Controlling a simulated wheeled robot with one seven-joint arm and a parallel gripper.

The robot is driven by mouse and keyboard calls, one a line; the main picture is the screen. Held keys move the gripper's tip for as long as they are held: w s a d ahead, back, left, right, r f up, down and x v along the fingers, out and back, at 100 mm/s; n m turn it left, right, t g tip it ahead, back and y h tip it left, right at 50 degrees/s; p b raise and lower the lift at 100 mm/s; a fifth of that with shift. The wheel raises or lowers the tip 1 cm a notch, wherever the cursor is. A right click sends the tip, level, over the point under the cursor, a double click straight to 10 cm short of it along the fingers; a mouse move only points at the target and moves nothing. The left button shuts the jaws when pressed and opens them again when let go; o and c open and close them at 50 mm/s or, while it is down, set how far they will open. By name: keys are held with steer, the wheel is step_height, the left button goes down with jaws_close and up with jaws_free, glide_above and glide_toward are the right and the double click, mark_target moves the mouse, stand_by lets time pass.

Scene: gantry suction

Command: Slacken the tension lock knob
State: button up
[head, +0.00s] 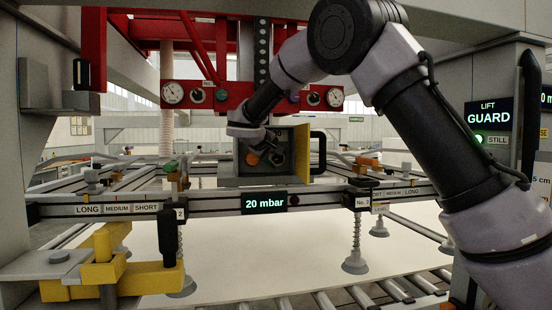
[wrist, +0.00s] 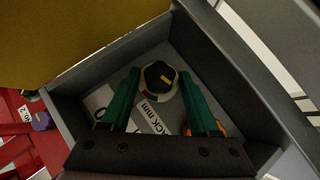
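Narrow gaps seem to show between fingers and knob; contact is hard to judge. In the head view the box (head: 228,170) stands mid-picture with its yellowish door open. My gripper (head: 264,148) reaches into it, and its fingertips are hard to make out.
An orange part (wrist: 222,128) shows beside the right finger. The box walls leave little room around my gripper. A black handle (head: 318,152) stands right of the box. A display (head: 265,202) reads 20 mbar.

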steer(key=v, duration=1)
steer(key=shift+s+r, duration=0.2)
steer(key=shift+s, duration=0.1)
steer(key=shift+s+a, duration=0.1)
steer(key=shift+a, duration=0.05)
